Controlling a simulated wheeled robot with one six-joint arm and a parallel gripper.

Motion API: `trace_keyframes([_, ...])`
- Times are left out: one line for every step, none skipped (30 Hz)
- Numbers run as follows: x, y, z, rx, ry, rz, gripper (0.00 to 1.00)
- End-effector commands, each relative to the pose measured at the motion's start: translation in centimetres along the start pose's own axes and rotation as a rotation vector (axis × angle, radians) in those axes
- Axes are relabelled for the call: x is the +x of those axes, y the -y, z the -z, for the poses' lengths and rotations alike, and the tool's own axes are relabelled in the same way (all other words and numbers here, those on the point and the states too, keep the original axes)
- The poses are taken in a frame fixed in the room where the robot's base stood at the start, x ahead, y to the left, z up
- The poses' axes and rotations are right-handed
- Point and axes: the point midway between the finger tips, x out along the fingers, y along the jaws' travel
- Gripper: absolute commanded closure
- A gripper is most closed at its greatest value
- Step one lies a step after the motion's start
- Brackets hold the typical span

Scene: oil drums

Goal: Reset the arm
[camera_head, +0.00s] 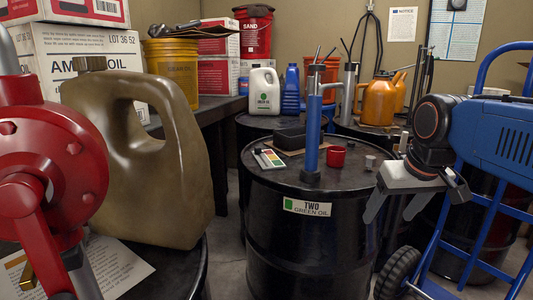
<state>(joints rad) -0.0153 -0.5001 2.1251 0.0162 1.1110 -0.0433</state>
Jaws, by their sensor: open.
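My gripper (393,212) hangs at the right of the head view with its two grey fingers pointing down. The fingers are spread apart and nothing shows between them. It is in front of and to the right of the black drum (305,245) labelled "TWO GREEN OIL". My black wrist sits above the fingers. The fingers overlap the drum's right side in the picture; I cannot tell how far they are from it.
A blue hand truck (464,236) stands at right. A blue pump (312,135), red cup (337,156) and colour card (269,158) are on the drum. A large brown jug (165,215) and red machine (55,165) fill the left. Orange can (377,102) stands behind.

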Motion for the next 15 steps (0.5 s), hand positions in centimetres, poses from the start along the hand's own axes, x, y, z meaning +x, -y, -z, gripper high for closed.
trace_keyframes([0.7,0.0,-2.3,0.005,-0.001,-0.003,0.3])
trace_keyframes([1.2,-0.1,-3.5,0.009,-0.002,-0.004,0.3])
trace_keyframes([1.9,-0.1,-5.2,0.013,-0.001,-0.006,0.3])
trace_keyframes([2.4,-0.1,-6.4,0.017,-0.003,-0.008,0.3])
trace_keyframes([3.0,-0.1,-7.6,0.02,-0.003,-0.009,0.3])
trace_keyframes([3.7,-0.1,-9.3,0.024,-0.003,-0.011,0.3])
trace_keyframes([4.2,-0.1,-10.4,0.027,-0.005,-0.013,0.3])
trace_keyframes([4.8,-0.1,-11.5,0.029,-0.005,-0.014,0.3])
trace_keyframes([5.5,-0.1,-12.8,0.032,-0.006,-0.015,0.3])
trace_keyframes([6.0,-0.1,-13.7,0.035,-0.006,-0.016,0.3])
trace_keyframes([6.4,-0.1,-14.6,0.037,-0.007,-0.017,0.3])
trace_keyframes([7.0,-0.1,-15.6,0.039,-0.007,-0.018,0.3])
trace_keyframes([7.3,-0.1,-16.2,0.041,-0.007,-0.019,0.3])
trace_keyframes([7.6,-0.1,-16.7,0.043,-0.007,-0.02,0.3])
trace_keyframes([8.0,-0.1,-17.3,0.044,-0.007,-0.02,0.3])
